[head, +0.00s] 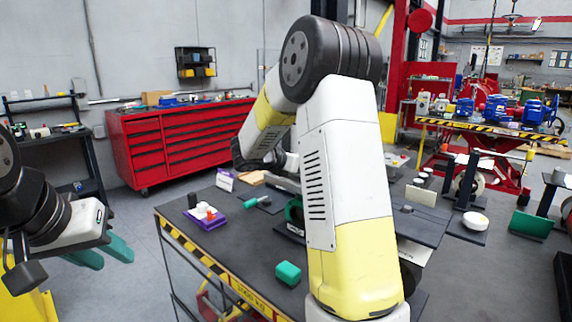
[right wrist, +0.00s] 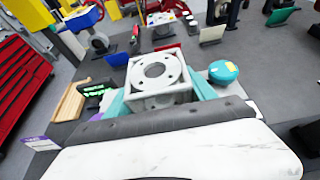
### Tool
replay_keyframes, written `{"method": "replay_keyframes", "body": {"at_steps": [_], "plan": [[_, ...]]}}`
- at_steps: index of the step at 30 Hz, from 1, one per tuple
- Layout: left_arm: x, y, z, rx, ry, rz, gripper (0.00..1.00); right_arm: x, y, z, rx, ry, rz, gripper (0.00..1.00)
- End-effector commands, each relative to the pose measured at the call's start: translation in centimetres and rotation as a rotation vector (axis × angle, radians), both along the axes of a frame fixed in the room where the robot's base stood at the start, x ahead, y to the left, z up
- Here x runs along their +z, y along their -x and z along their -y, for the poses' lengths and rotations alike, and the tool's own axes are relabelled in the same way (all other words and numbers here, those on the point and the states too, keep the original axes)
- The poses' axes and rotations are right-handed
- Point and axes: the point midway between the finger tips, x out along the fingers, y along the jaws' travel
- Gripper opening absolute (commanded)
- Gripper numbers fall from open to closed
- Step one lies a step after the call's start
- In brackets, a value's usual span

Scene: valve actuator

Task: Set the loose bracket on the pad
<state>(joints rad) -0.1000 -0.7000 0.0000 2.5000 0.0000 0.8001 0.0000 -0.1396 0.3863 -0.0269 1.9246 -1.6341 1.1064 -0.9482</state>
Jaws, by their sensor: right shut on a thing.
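The loose bracket (right wrist: 139,76) is a light grey square piece with a round central opening and small holes in its top plate. In the right wrist view my right gripper (right wrist: 160,98) is shut on it, with a teal finger at either side. The bracket's underside is hidden, so I cannot tell whether it touches anything below. In the head view my right arm covers the right gripper and the bracket. I cannot make out which surface is the pad. My left gripper (head: 104,255) is empty beside the table, its teal fingers apart.
The dark table (head: 222,252) holds a purple tray (head: 207,221) and a green block (head: 288,273). In the right wrist view a teal round part (right wrist: 223,72) is close right of the bracket. A wooden piece (right wrist: 70,103) lies left. A red cabinet (head: 180,140) stands behind.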

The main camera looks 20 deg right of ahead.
Motion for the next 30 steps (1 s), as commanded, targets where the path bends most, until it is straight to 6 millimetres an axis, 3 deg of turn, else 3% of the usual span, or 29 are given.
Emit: {"method": "replay_keyframes", "body": {"at_steps": [18, 19, 22, 30], "plan": [[0.0, 0.0, 0.0, 0.0, 0.0, 0.0, 0.36, -1.5, 0.0, 0.0, 0.0, 0.0, 0.001, 0.0], [0.0, 0.0, 0.0, 0.0, 0.0, 0.0, 0.36, -1.4, 0.0, 0.0, 0.001, 0.0, 0.002, 0.68], [0.0, 0.0, 0.0, 0.0, 0.0, 0.0, 0.36, -1.4, 0.0, 0.0, 0.0, 0.0, 0.001, 0.87], [0.0, 0.0, 0.0, 0.0, 0.0, 0.0, 0.36, -1.6, 0.0, 0.0, 0.0, -0.001, -0.002, 0.89]]}}
